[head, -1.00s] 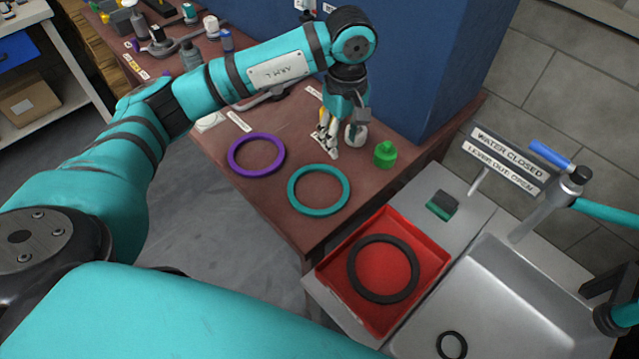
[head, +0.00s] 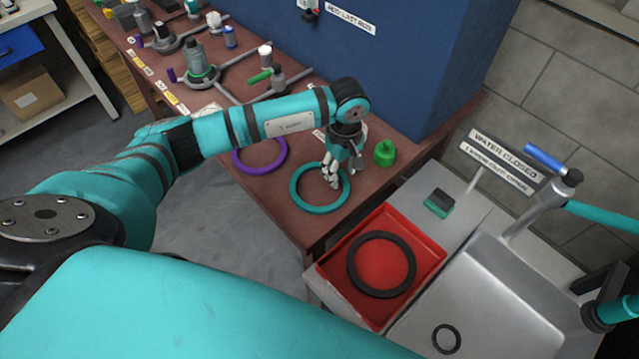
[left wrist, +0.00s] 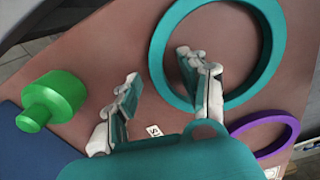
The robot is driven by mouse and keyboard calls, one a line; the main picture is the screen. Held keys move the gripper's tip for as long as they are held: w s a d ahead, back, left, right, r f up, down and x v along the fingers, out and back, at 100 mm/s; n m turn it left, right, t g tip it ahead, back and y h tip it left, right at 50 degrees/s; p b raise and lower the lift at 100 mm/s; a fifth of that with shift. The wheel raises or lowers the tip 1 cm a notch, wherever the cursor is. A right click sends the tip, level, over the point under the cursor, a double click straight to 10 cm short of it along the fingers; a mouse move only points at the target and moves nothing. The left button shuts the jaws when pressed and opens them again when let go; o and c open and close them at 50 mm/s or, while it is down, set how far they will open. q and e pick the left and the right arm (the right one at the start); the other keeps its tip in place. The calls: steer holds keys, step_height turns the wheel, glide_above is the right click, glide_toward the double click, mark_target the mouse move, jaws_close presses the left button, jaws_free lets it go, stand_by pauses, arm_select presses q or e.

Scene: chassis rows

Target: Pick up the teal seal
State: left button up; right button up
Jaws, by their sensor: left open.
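The teal seal (head: 300,204) is a flat ring lying on the brown bench near its front corner. In the left wrist view the teal seal (left wrist: 262,84) fills the upper right. My left gripper (head: 333,178) is over the ring's far right part in the head view, pointing down. I cannot tell the exact height above the bench. My right gripper is not in view.
A purple ring (head: 262,166) lies left of the teal seal, partly behind my arm. A green weight-like piece (head: 384,153) stands to the right. A red tray (head: 332,262) with a black ring (head: 354,279) and a sink (head: 500,310) are at the right. A blue cabinet wall (head: 410,70) rises behind.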

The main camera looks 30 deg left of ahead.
arm_select(q)
jaws_close()
stand_by(0.3)
steer(key=shift+r, duration=0.15)
step_height(320, 180, up, 8)
steer(key=shift+r+b, duration=0.2)
steer(key=shift+b, duration=0.65)
steer(key=shift+r, duration=0.75)
